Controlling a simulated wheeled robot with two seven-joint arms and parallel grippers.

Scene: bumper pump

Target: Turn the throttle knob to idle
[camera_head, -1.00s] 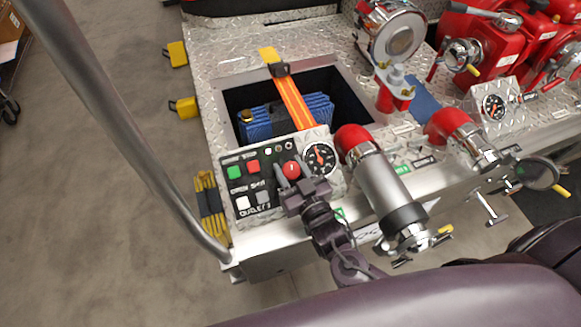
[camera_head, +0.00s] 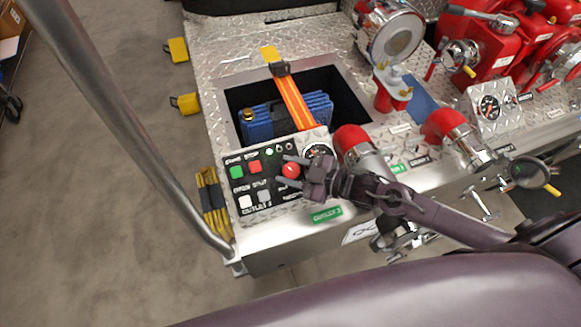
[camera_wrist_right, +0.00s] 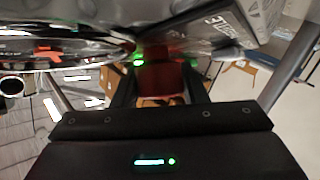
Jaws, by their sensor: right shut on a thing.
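The red throttle knob (camera_head: 291,170) sits on the black control panel (camera_head: 272,193), to the right of the green and red buttons. My right gripper (camera_head: 290,172) reaches in from the right and is shut on the knob, one finger on each side. In the right wrist view the red knob (camera_wrist_right: 161,76) shows between the two dark fingers. The knob's pointer and any idle mark cannot be made out. My left gripper is not in view.
A round gauge (camera_head: 318,153) sits right of the knob, partly hidden by my gripper. Red-collared pipe fittings (camera_head: 352,142) stand close on the right. A metal rail (camera_head: 125,130) rises at left.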

